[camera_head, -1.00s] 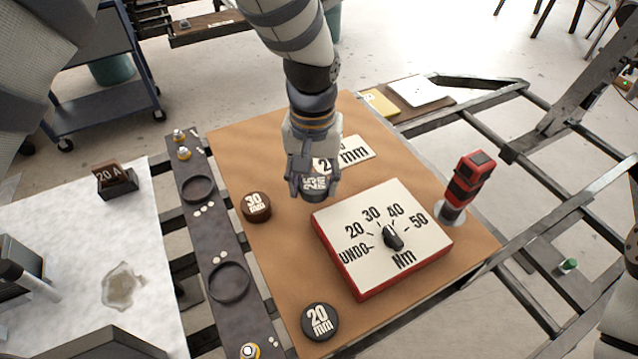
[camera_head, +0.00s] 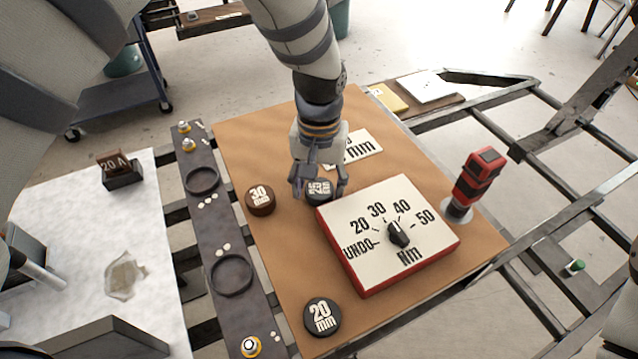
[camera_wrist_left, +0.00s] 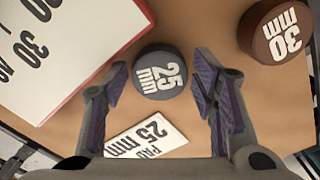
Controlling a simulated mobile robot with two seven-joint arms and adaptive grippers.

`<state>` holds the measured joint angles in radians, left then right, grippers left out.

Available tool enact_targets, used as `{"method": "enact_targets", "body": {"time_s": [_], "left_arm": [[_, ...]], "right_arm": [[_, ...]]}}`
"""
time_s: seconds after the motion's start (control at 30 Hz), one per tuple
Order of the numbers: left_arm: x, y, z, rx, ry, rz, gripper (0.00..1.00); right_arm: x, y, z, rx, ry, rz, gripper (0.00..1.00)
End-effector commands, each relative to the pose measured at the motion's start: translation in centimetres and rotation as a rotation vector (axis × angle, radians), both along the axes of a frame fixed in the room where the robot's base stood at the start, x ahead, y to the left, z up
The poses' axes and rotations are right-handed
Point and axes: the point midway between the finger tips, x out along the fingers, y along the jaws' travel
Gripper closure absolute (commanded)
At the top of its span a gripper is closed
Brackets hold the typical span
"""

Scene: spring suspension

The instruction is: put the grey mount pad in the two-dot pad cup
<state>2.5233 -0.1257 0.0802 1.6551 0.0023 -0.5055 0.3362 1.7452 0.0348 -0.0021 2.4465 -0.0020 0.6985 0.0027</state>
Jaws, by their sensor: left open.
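The grey mount pad (camera_head: 319,188), marked 25 mm, lies on the brown board. It also shows in the left wrist view (camera_wrist_left: 160,72). My left gripper (camera_head: 320,190) is over it, open, with a finger on either side and visible gaps. I cannot tell how far the fingertips reach down beside it. On the dark rail, the nearer ring-shaped cup (camera_head: 232,275) has two white dots just behind it and looks empty. The farther cup (camera_head: 202,181) has three dots in front of it and is also empty. My right gripper is not in view.
A brown 30 mm pad (camera_head: 260,199) and a black 20 mm pad (camera_head: 321,317) lie on the board (camera_head: 270,150). The torque dial box (camera_head: 385,240) stands close right of the grey pad. A red-and-black tool (camera_head: 476,178) stands upright farther right.

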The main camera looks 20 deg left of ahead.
Motion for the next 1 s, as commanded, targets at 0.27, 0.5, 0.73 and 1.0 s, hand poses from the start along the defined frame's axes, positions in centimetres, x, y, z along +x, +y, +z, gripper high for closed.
{"method": "enact_targets", "body": {"time_s": [0.27, 0.5, 0.73, 1.0], "left_arm": [[0.2, -0.1, 8.0, -0.002, -0.014, 0.001, 0.47], [0.1, -0.1, 11.5, -0.002, -0.005, 0.005, 0.38], [0.5, 0.3, 11.6, 0.0, -0.002, 0.611, 0.32], [0.7, 0.4, 10.0, 0.003, 0.002, 1.049, 0.32]], "right_arm": [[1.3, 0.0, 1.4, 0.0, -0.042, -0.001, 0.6], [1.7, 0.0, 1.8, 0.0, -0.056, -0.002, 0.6], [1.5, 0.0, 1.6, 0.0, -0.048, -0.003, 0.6], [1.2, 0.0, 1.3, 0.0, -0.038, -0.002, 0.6]]}}
